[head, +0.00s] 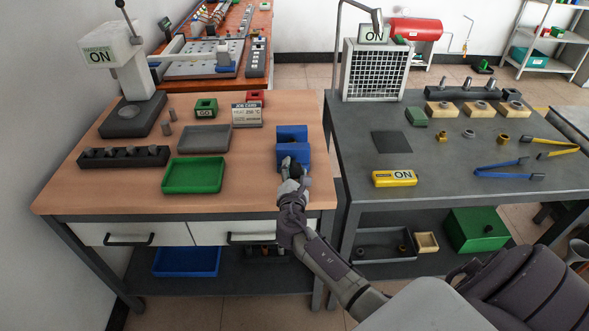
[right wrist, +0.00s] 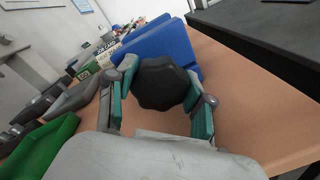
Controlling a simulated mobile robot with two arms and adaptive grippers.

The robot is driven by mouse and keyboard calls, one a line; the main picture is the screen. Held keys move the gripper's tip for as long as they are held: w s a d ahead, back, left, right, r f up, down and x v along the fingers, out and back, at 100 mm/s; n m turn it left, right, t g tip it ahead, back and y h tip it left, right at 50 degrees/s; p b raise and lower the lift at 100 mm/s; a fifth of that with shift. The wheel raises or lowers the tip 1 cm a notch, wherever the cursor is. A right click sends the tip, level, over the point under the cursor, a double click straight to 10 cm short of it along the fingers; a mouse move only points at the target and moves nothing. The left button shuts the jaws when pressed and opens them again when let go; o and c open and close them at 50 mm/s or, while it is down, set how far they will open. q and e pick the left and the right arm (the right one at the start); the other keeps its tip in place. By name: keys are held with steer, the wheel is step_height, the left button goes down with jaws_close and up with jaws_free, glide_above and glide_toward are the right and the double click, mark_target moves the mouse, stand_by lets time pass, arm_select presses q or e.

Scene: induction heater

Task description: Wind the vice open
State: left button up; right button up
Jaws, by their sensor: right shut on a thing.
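The blue vice (head: 291,133) stands at the right end of the wooden bench, with a gap between its two blue blocks. In the right wrist view the vice (right wrist: 178,42) is just beyond a round, lobed black knob (right wrist: 162,82). My right gripper (head: 289,168) is at the near side of the vice. Its fingers (right wrist: 160,88) are on both sides of the knob, shut on it. In the head view the gripper largely hides the knob. My left gripper is in neither view.
A green tray (head: 194,175) and a grey tray (head: 204,139) lie left of the vice. A job card (head: 247,115) stands behind them. Bench surface near the vice is clear.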

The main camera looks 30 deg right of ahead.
stand_by(0.5)
steer(key=o, duration=1.2)
steer(key=shift+c, duration=0.2)
steer(key=v, duration=1.2)
steer(key=shift+f, duration=0.15)
